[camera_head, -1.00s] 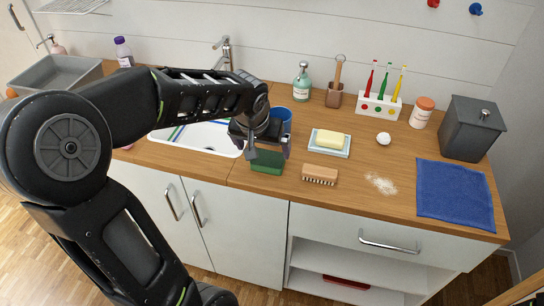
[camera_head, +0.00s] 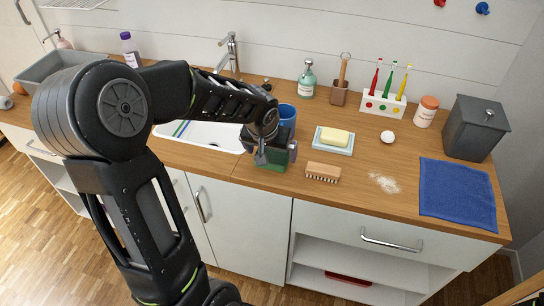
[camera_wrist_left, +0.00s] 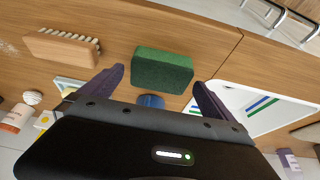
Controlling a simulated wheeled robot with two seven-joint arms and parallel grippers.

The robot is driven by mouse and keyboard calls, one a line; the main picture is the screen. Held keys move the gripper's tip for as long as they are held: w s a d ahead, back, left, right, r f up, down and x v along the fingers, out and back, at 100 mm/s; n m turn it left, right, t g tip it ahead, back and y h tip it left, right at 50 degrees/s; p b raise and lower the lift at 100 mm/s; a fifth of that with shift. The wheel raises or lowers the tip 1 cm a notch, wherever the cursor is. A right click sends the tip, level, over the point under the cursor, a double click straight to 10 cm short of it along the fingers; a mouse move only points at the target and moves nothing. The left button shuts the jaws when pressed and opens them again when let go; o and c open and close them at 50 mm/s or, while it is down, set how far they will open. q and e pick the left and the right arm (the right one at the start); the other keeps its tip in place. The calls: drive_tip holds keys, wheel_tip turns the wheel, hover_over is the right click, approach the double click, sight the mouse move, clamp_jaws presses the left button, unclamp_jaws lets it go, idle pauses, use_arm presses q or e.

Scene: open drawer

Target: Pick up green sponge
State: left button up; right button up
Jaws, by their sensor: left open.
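The green sponge (camera_head: 271,166) lies on the wooden countertop, right of the sink and near the front edge. In the head view my left gripper (camera_head: 274,154) is just above it and hides part of it. In the left wrist view the sponge (camera_wrist_left: 163,70) shows whole, between and just beyond the two spread fingertips (camera_wrist_left: 158,80). The left gripper is open and nothing is held. I cannot see my right gripper.
A wooden brush (camera_head: 323,172) lies right of the sponge. A blue cup (camera_head: 287,116) stands behind the gripper, and the sink (camera_head: 205,136) is to the left. A soap dish (camera_head: 333,146), white powder (camera_head: 384,183) and blue cloth (camera_head: 457,192) are farther right.

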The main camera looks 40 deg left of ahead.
sight(272, 154)
use_arm(q)
drive_tip(key=shift+x, duration=1.2)
drive_tip(key=shift+c, duration=0.3)
drive_tip(key=c, duration=1.2)
drive_tip(key=shift+r, duration=0.15)
wheel_tip(272, 154, up, 10)
drive_tip(key=shift+f, duration=0.1)
